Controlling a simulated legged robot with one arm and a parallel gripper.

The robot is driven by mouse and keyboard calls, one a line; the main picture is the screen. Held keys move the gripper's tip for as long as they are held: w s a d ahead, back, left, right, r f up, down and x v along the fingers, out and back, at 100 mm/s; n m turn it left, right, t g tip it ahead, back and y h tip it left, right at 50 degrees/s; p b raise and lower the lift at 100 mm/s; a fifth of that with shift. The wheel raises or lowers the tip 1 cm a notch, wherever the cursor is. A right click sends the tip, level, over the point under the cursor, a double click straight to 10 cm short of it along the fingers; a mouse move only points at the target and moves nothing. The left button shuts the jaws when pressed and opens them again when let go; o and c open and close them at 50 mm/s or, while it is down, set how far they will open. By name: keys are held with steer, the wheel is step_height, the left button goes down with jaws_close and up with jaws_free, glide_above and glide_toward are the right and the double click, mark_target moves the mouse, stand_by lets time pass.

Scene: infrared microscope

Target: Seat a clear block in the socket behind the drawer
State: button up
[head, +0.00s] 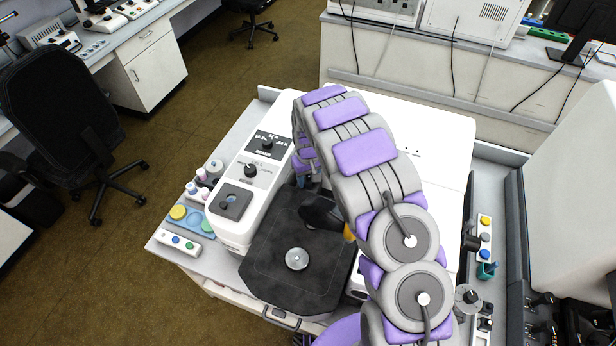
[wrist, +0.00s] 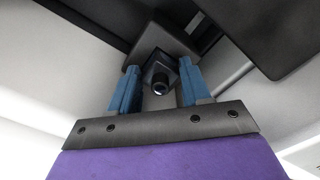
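In the wrist view my gripper (wrist: 158,90) has two blue fingers standing apart. A dark square part with a round, lens-like end (wrist: 160,82) shows between and beyond them; I cannot tell whether it touches them. No clear block can be made out in either view. In the head view my arm reaches over the white instrument (head: 232,226), and its end is down behind the dark stage (head: 290,285), mostly hidden by my own arm. A drawer handle (head: 282,319) shows at the bench's front edge. I cannot make out the socket.
A silver disc (head: 297,259) lies on the dark stage. To the right stand a teal holder (head: 487,271) and a strip with coloured buttons (head: 485,238). White housing surrounds my gripper closely.

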steer(key=o, duration=0.5)
steer(key=shift+a, duration=0.15)
steer(key=shift+c, duration=0.4)
steer(key=shift+o, duration=0.4)
steer(key=shift+w+r, duration=0.1)
steer(key=shift+r, duration=0.1)
steer(key=shift+w+r+p, duration=0.1)
steer(key=shift+r+p, duration=0.5)
steer(key=shift+r, duration=1.85)
steer(key=shift+o, duration=0.9)
steer(key=shift+r, duration=0.25)
steer(key=shift+w+r, duration=0.1)
steer(key=shift+r, duration=0.75)
